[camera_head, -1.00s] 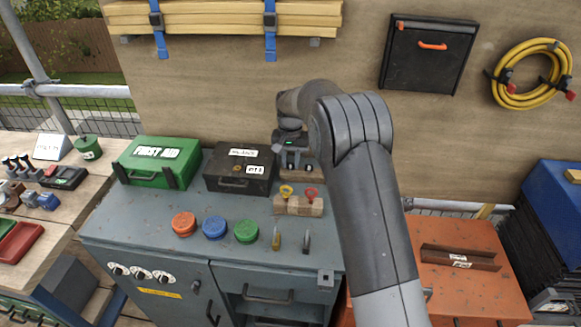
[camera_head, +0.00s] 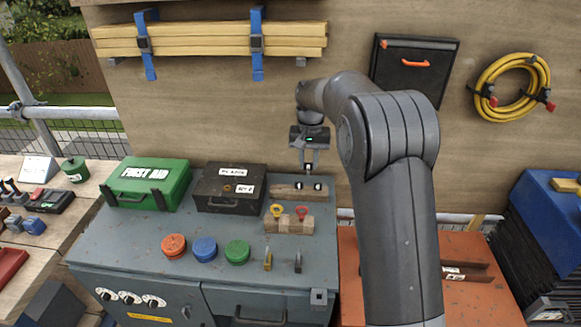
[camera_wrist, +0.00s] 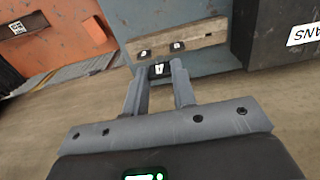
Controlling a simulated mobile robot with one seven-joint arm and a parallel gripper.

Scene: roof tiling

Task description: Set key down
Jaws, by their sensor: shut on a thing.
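My gripper (camera_head: 308,163) is shut on a small black key with a white tag (camera_wrist: 160,70). The tag sits between the fingertips in the wrist view, and the key's lower part is hard to make out. The gripper hangs above the rear wooden key rack (camera_head: 285,191) on the grey cabinet top. Two other black, white-tagged keys stand in that rack (camera_wrist: 205,32). A front wooden block (camera_head: 290,226) holds a yellow key (camera_head: 277,210) and a red key (camera_head: 302,212).
A black case (camera_head: 222,203) and a green first aid box (camera_head: 147,188) stand left of the rack. Red (camera_head: 173,245), blue (camera_head: 204,249) and green (camera_head: 236,252) round buttons are in front. The cabinet top (camera_head: 130,242) has free room at left.

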